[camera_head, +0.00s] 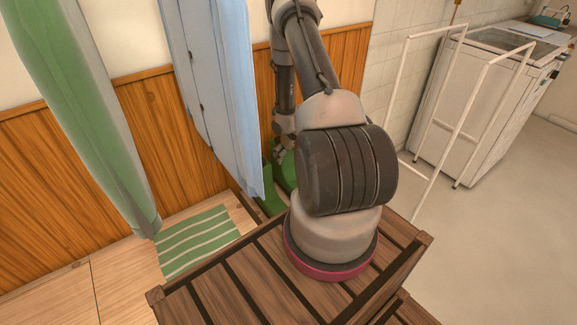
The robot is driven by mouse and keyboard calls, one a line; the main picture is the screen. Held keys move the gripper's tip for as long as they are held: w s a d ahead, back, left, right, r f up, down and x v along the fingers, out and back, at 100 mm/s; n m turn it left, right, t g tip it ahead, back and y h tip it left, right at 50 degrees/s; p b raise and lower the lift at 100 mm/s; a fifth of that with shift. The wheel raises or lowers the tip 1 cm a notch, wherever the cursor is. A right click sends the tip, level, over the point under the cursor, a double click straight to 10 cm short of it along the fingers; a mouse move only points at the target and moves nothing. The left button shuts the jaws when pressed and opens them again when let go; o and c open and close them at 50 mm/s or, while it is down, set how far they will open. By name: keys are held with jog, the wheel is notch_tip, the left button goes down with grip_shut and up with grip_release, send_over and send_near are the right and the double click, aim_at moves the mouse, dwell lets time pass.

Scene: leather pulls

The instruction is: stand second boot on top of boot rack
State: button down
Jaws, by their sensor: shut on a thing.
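My gripper (280,153) is at the far end of my arm, low beside the wood-panelled wall, and is partly hidden behind my arm. It is shut on a green boot (286,174), whose upper part shows just below the fingers. Another green shape (271,204) shows lower and to the left; I cannot tell whether it is the other boot or part of the same one. A dark brown edge (243,201) beside it may be the boot rack, but most of it is hidden by the blue garment and my arm. I cannot tell whether the held boot touches anything.
A light blue garment (212,85) hangs just left of my gripper. A green hanging cloth (80,100) is further left. A striped green mat (198,241) lies on the floor. A white tube frame (448,115) and white machine (482,110) stand right. Floor at far right is clear.

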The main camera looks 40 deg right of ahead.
aim_at(287, 160)
jog(key=shift+f, duration=2.45)
jog(key=shift+c, duration=1.2)
grip_release()
jog(key=shift+r, duration=0.45)
jog(key=v, duration=1.1)
jog(key=shift+s+r, duration=0.2)
jog(key=shift+s, duration=0.05)
